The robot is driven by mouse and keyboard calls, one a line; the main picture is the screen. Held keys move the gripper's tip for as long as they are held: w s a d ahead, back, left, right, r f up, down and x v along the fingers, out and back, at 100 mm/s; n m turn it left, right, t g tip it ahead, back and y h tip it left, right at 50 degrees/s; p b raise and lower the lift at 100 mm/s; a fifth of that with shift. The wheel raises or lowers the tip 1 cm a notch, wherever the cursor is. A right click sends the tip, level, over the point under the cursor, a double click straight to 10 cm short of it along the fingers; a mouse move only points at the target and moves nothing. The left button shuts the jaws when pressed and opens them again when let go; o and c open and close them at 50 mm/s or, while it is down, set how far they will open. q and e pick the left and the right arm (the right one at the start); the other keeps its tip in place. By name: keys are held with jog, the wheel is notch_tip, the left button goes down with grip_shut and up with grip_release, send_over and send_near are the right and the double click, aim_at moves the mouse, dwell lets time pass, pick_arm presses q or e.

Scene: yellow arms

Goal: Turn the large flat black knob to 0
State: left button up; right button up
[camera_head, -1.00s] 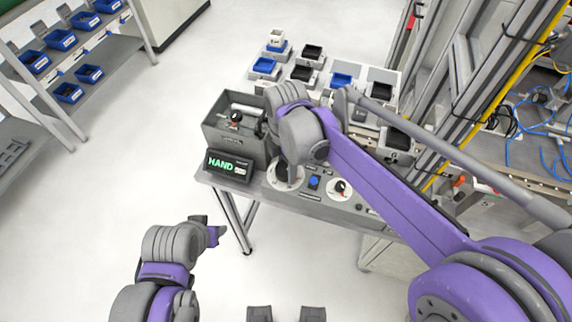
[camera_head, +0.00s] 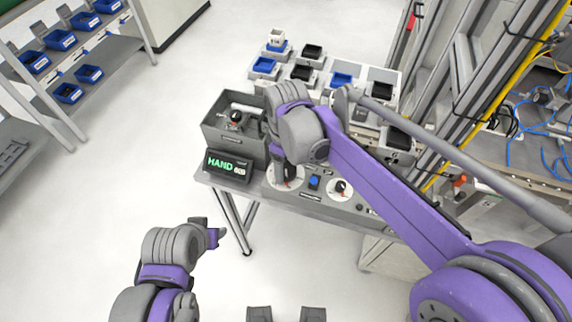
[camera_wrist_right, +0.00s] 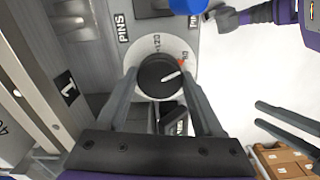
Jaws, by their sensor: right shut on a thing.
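The large flat black knob (camera_wrist_right: 158,77) sits on a white round dial (camera_wrist_right: 164,46) in the right wrist view. Its white pointer line points right and slightly up, close to a small red mark near a partly readable number. "120" shows above the knob; no 0 is readable. My right gripper (camera_wrist_right: 160,84) is shut on the knob, one finger on each side. In the head view my right gripper (camera_head: 287,172) is over the left dial (camera_head: 272,183) of the panel, mostly hiding the knob. My left gripper (camera_head: 213,235) is off the table, its fingers too unclear to judge.
A second white dial (camera_head: 340,190) with a dark knob and a blue switch (camera_head: 314,183) lie to the right. A display reading HAND (camera_head: 228,168) and a grey bin (camera_head: 233,125) stand to the left. Trays (camera_head: 341,80) fill the table behind.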

aim_at(285, 169)
jog(key=m, duration=0.5)
jog(key=shift+m, duration=0.3)
jog(key=m, duration=1.1)
jog(key=shift+m, duration=0.4)
jog(key=m, duration=0.5)
jog(key=shift+m, duration=0.3)
jog(key=o, duration=1.4)
notch_tip(285, 169, up, 11)
jog(key=shift+f+p, duration=0.1)
jog(key=shift+p, duration=0.25)
